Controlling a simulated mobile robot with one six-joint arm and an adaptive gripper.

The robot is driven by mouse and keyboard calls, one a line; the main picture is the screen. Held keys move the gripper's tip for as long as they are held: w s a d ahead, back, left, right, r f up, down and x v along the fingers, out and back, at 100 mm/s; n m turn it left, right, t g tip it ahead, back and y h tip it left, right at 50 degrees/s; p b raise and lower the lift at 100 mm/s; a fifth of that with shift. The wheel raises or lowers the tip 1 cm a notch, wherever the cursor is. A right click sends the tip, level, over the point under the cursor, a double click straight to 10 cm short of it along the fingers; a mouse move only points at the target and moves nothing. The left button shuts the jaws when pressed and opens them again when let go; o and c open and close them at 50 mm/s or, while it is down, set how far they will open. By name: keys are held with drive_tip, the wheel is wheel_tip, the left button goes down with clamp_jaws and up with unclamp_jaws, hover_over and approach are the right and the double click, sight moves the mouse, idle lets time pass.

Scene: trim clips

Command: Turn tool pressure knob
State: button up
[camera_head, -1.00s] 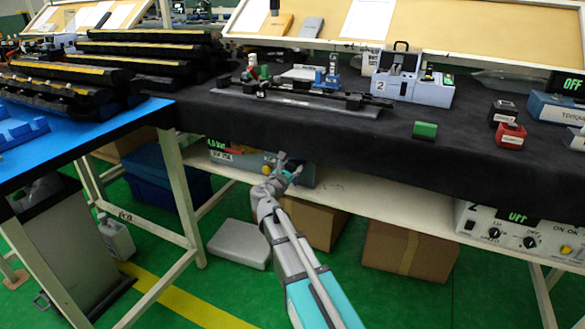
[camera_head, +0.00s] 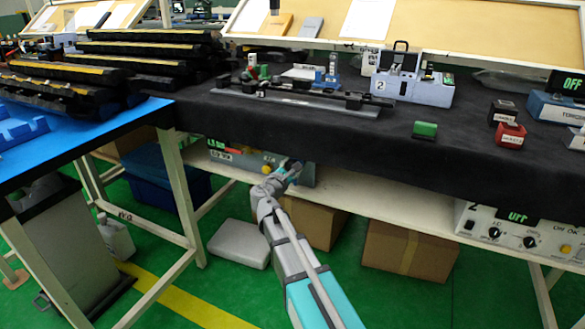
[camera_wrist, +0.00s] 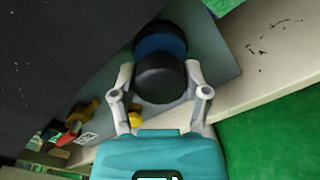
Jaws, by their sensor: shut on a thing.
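The grey pressure box (camera_head: 306,176) sits on the shelf under the black-covered table. Its black round knob (camera_wrist: 160,80) is large in the wrist view, in front of a blue and black round part (camera_wrist: 160,40). My gripper (camera_wrist: 160,72) has one finger on each side of the black knob and is shut on it. In the head view my gripper (camera_head: 291,168) reaches the right part of the box, and the knob is hidden there.
The black tabletop edge (camera_head: 350,150) overhangs close above my gripper. Another control box (camera_head: 515,232) is at the far right.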

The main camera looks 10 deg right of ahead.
drive_tip(key=shift+s+d+m, duration=0.1)
drive_tip(key=shift+s+m, duration=0.05)
drive_tip(key=shift+m, duration=1.55)
drive_tip(key=o, duration=0.9)
drive_tip(key=shift+o, duration=1.2)
drive_tip(key=v, duration=1.2)
